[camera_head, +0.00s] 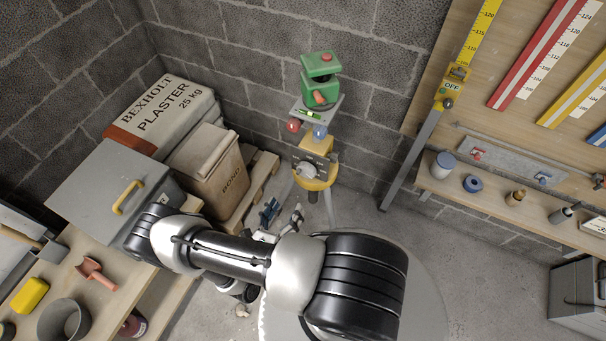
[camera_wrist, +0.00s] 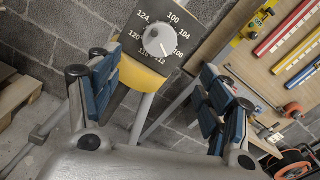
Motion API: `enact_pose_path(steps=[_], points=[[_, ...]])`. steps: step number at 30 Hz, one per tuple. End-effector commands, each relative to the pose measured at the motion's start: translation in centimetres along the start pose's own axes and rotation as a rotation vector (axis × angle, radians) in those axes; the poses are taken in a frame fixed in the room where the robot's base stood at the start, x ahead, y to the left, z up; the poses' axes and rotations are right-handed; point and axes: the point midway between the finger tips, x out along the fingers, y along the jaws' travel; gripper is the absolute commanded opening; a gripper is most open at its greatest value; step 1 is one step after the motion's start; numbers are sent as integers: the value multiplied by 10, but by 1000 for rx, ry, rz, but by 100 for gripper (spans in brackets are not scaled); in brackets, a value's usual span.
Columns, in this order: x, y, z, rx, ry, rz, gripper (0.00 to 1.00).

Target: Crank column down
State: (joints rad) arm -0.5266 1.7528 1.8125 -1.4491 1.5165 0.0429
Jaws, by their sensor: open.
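The column is a tripod (camera_head: 332,208) with a yellow head (camera_head: 324,183) against the block wall. Its dark dial plate carries a round grey knob (camera_head: 308,170), and numbers from 100 to 124 ring the knob in the wrist view (camera_wrist: 160,41). A green instrument (camera_head: 320,87) sits on a small plate on top, with a red knob (camera_head: 293,125) and a blue knob (camera_head: 320,132) below it. My gripper (camera_head: 284,214) is open and empty, low in front of the column. In the wrist view its blue-padded fingers (camera_wrist: 157,78) are spread, with the dial beyond and between them, apart from it.
A plaster bag (camera_head: 165,112), a bond bag (camera_head: 208,165) and a pallet (camera_head: 262,172) stand left of the column. A bench (camera_head: 65,300) with tools is at the lower left. A yellow scale staff (camera_head: 478,40) and a shelf (camera_head: 480,205) with small pots are at the right.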

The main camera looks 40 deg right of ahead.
Motion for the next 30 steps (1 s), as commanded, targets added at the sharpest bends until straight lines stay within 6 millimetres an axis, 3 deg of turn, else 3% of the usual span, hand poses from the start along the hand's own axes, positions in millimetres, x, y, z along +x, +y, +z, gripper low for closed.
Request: enact_pose_path(steps=[18, 24, 30], points=[[108, -1, -1, 3, 3, -7, 72], [131, 0, -1, 3, 2, -3, 72], [138, 0, 0, 3, 1, -1, 72]])
